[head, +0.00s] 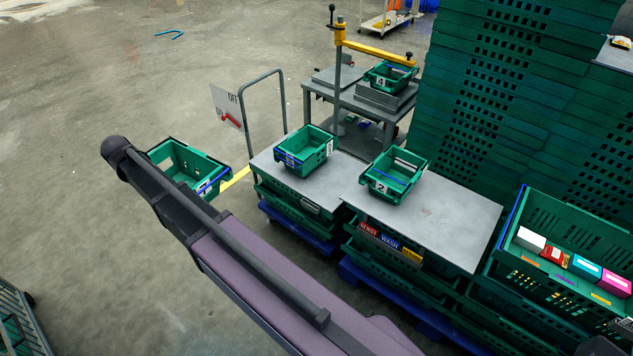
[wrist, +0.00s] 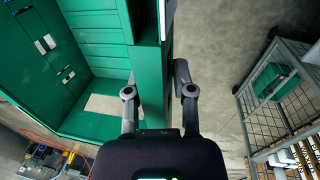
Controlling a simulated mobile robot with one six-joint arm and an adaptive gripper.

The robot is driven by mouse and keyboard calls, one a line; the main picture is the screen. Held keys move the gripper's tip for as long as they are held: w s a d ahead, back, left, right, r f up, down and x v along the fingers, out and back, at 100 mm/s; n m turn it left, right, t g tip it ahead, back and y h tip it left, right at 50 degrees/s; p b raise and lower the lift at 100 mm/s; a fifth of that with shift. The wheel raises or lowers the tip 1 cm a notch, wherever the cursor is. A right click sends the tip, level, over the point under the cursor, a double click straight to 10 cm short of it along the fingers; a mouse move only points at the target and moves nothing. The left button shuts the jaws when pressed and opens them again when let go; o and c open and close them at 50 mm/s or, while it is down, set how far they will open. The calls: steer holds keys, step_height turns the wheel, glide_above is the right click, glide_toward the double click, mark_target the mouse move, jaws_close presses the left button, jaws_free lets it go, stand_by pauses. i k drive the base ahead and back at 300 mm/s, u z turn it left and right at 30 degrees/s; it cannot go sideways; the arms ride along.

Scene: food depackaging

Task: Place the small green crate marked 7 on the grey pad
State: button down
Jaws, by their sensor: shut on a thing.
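A small green crate (head: 190,165) hangs in the air at the left of the head view, beyond my arm, which hides part of it. Its white label is too small to read surely. The wrist view shows this crate (wrist: 95,50) from close by, with its wall between the fingers. My gripper (wrist: 160,92) is shut on that wall. My arm hides the gripper in the head view. A grey plate (head: 333,78) lies on the grey table at the back; I cannot tell surely whether it is the grey pad.
Crate 2 (head: 397,172) and another small crate (head: 308,150) stand on grey-topped stacks. Crate 4 (head: 388,80) sits on a grey block beneath a yellow post arm (head: 375,51). A hooped rail (head: 262,78) stands left of the stacks. A tall green crate wall (head: 480,90) rises behind.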

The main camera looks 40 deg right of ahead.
mark_target(453, 216)
steer(key=i, duration=1.45)
steer(key=z, duration=2.75)
